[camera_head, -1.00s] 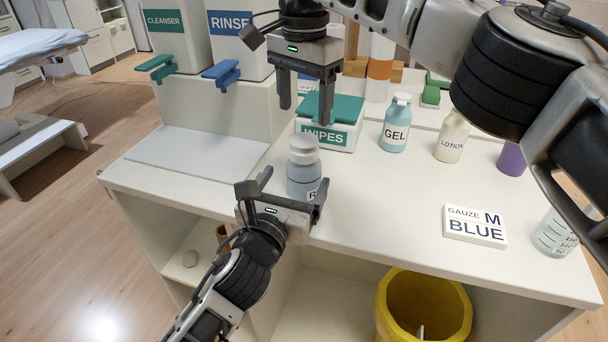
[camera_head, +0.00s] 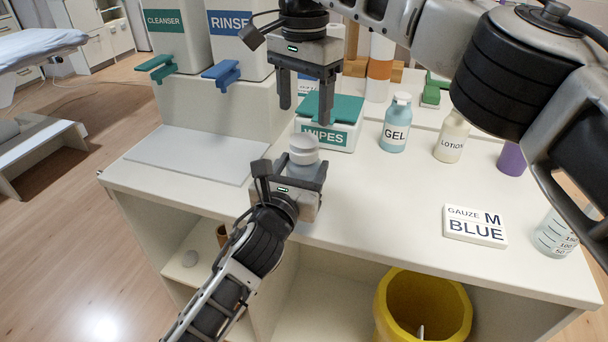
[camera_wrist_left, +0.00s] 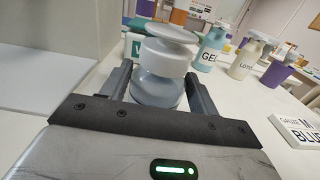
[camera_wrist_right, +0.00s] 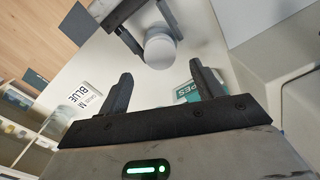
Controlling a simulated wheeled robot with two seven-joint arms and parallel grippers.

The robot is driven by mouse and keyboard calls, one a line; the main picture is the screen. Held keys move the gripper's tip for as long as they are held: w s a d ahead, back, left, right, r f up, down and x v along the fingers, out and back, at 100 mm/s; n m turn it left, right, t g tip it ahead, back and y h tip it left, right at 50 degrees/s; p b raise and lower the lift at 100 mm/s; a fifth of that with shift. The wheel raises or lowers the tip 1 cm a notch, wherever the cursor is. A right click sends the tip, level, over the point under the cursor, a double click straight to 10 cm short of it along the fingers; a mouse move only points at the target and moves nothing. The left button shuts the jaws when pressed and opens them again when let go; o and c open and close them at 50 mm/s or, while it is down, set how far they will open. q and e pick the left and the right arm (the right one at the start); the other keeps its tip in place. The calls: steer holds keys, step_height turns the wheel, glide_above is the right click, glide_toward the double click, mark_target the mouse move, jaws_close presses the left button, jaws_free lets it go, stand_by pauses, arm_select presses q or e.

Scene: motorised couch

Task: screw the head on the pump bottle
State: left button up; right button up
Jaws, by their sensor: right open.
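The pump bottle (camera_head: 304,171) is grey-blue and stands upright near the counter's front edge. Its white head (camera_head: 303,147), a round collar with a flat disc on top, sits on the neck; I cannot tell how tightly. My left gripper (camera_head: 291,167) is open around the bottle's body. In the left wrist view its fingers (camera_wrist_left: 159,72) flank the body (camera_wrist_left: 157,92), with little gap. My right gripper (camera_head: 306,114) is open, empty and points down, above and behind the bottle. The right wrist view shows the white head (camera_wrist_right: 159,50) beyond its fingers (camera_wrist_right: 161,72).
A wipes box (camera_head: 340,138) stands close behind the bottle. A gel bottle (camera_head: 396,124), lotion bottle (camera_head: 452,137), gauze box (camera_head: 475,226) and beaker (camera_head: 554,234) stand to the right. A yellow bin (camera_head: 425,305) is below the front edge. The counter between bottle and gauze is clear.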

mark_target(304, 140)
stand_by(0.4)
steer(key=shift+f, duration=4.05)
steer(key=c, duration=1)
steer(key=shift+c, duration=0.2)
